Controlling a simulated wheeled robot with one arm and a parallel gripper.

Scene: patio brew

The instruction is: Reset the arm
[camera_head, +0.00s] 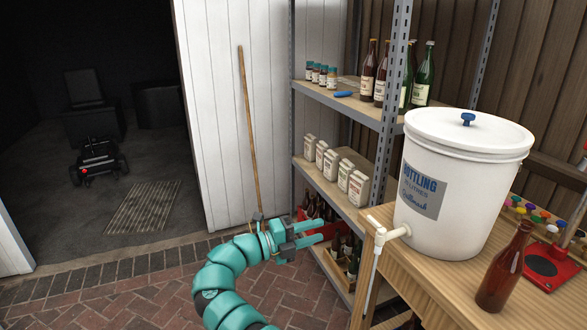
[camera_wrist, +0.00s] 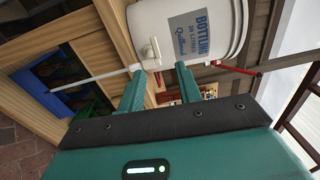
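My gripper (camera_head: 308,233) is at the end of my teal arm, in front of the metal shelf and left of the wooden bench. Its two fingers are apart with nothing between them. In the wrist view my gripper (camera_wrist: 160,84) also shows its fingers spread, pointing toward the white bottling bucket (camera_wrist: 180,30). The bucket (camera_head: 460,165) stands on the bench with its lid on. My gripper is apart from the bucket and its tap (camera_head: 392,234).
A brown bottle (camera_head: 503,268) and a red bottle capper (camera_head: 548,265) stand on the wooden bench (camera_head: 440,285). The metal shelf (camera_head: 345,112) holds bottles, jars and packets. A wooden pole (camera_head: 250,135) leans on the white door. The brick floor (camera_head: 130,290) at left is clear.

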